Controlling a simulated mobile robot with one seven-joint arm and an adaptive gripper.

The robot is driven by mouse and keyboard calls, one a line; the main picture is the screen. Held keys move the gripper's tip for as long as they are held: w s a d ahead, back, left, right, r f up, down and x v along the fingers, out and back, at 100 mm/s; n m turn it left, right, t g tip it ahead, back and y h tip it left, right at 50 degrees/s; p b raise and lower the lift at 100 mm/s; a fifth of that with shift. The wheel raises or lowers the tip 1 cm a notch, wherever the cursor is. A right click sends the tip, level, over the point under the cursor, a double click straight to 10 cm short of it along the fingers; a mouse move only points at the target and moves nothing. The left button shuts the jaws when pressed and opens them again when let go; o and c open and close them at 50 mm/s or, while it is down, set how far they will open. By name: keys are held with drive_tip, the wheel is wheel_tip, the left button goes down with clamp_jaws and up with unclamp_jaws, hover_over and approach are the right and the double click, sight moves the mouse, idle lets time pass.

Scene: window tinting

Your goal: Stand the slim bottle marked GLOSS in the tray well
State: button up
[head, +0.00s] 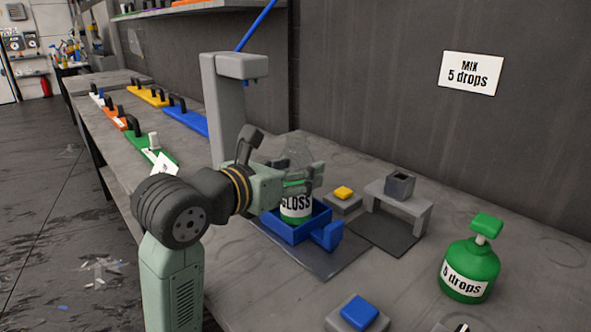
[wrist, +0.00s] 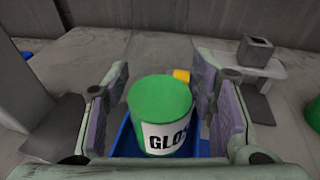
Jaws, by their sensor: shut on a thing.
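The green bottle with a white label reading GLOSS (head: 296,208) is upright between the fingers of my gripper (head: 303,178). In the wrist view the bottle's green top (wrist: 160,98) shows between the two finger pads of my gripper (wrist: 160,108), with part of the label facing the camera. The blue tray (head: 285,233) is around the bottle's lower end, and its wall also shows in the wrist view (wrist: 124,137). The bottle's base is hidden by the tray wall, so I cannot tell whether it touches the tray floor.
A grey post (head: 226,115) stands behind my gripper. To the right are a yellow button (head: 343,192), a grey stand with a small dark cup (head: 400,186) and a green "5 drops" bottle (head: 468,270). A blue button (head: 359,312) lies in front.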

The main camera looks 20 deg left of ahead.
drive_tip(key=shift+f, duration=0.15)
drive_tip(key=o, duration=1.3)
drive_tip(key=b+v, duration=0.2)
drive_tip(key=v, duration=1)
